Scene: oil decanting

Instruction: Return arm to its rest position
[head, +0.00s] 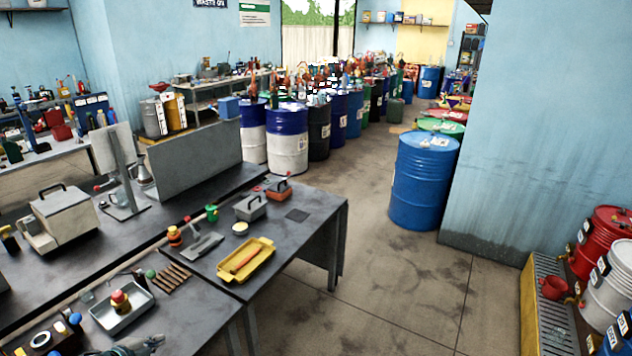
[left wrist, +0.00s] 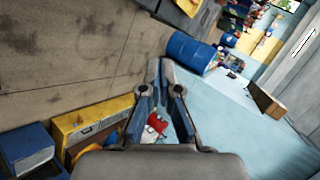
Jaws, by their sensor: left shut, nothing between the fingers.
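My left gripper (head: 140,346) shows only in part at the bottom edge of the head view, low at the front of the dark workbench (head: 285,225). In the left wrist view the left gripper (left wrist: 163,68) has its two fingers drawn together at the tips, with nothing between them. That view is tilted and looks past the fingers toward the floor and a light blue wall. My right gripper is in neither view.
A metal tray (head: 122,308) with a red-capped container and a yellow tray (head: 245,262) stand on the bench. A blue drum (head: 424,180) stands on the floor beyond. A yellow-edged grated stand (head: 548,305) is at right. The middle floor is clear.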

